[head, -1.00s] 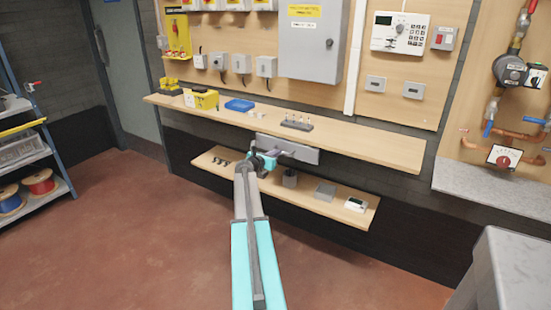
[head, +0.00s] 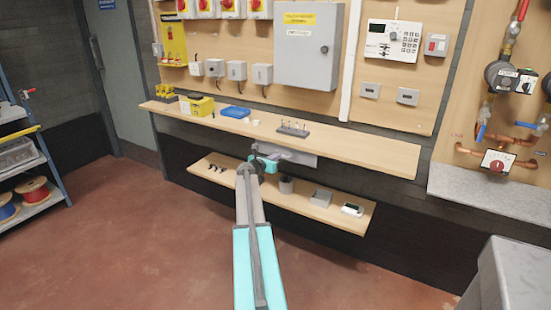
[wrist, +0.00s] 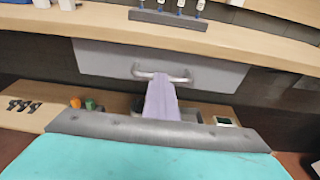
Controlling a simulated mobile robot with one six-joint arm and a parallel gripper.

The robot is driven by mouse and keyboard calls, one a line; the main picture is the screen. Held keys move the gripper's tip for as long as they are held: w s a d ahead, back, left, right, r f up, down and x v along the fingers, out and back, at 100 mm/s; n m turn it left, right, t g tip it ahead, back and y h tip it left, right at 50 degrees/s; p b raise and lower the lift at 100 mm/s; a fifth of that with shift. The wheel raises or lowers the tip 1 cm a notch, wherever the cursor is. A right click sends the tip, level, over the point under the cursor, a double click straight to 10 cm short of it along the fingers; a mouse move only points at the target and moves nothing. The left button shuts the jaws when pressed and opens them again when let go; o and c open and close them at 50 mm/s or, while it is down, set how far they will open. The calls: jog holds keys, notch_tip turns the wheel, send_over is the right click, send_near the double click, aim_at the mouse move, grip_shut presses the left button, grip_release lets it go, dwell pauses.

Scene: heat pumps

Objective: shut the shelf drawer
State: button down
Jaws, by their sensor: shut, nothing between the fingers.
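The shelf drawer's grey front (head: 304,160) hangs just under the upper wooden shelf. It also fills the upper middle of the wrist view (wrist: 105,62), with its metal bar handle (wrist: 183,78) at the centre. My gripper (wrist: 161,80) is shut and empty, its pale purple fingers pointing at the handle. The fingertips overlap the handle in the picture; whether they touch it I cannot tell. In the head view my gripper (head: 281,155) is in front of the drawer and hides its left part. How far the drawer stands out is hard to judge.
The upper shelf (head: 350,148) runs close above my gripper. The lower shelf (head: 255,193) below carries black hooks (head: 221,169), a dark cup (head: 286,184), a grey box (head: 321,197) and a white device (head: 352,210). The red floor in front is clear.

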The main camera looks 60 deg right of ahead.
jog(key=shift+w+d+r, duration=0.2)
jog(key=shift+d+r, duration=0.05)
jog(key=shift+r, duration=0.3)
jog(key=f+v, duration=0.1)
jog(key=v, duration=1.3)
jog(key=shift+s+a+b, duration=0.25)
jog(key=shift+s+b, duration=0.05)
jog(key=shift+b, duration=0.15)
